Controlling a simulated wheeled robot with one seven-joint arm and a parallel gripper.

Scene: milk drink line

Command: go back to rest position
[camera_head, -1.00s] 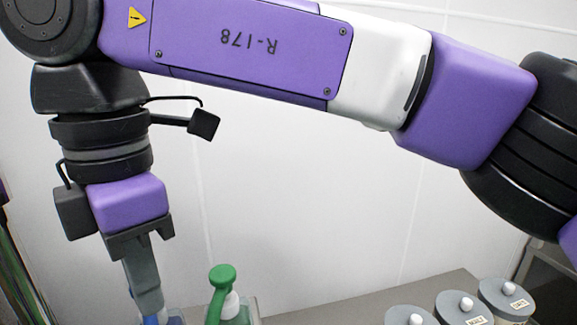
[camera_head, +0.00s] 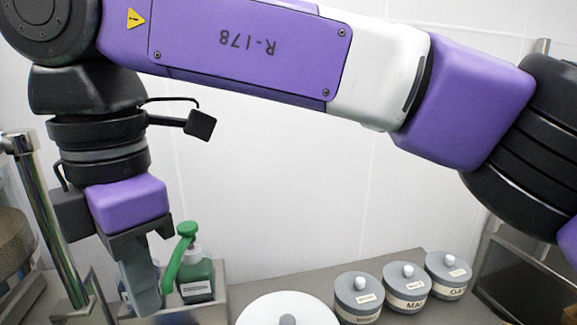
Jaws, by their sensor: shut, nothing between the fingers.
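My gripper (camera_head: 143,290) hangs pointing down at the lower left of the head view, under its purple wrist block. Its grey fingers are together with nothing seen between them. My purple and white arm reaches across the top of the view. The fingers are in front of a blue-and-white item, mostly hidden, and left of a green pump bottle (camera_head: 195,275). I cannot tell whether the fingertips touch anything.
The bottle stands in a grey metal holder (camera_head: 222,290). Several grey-lidded canisters (camera_head: 358,290) line the counter at right. A large round white lid (camera_head: 262,312) is at the bottom. A metal post (camera_head: 32,190) and a grain-filled container (camera_head: 12,245) are at left.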

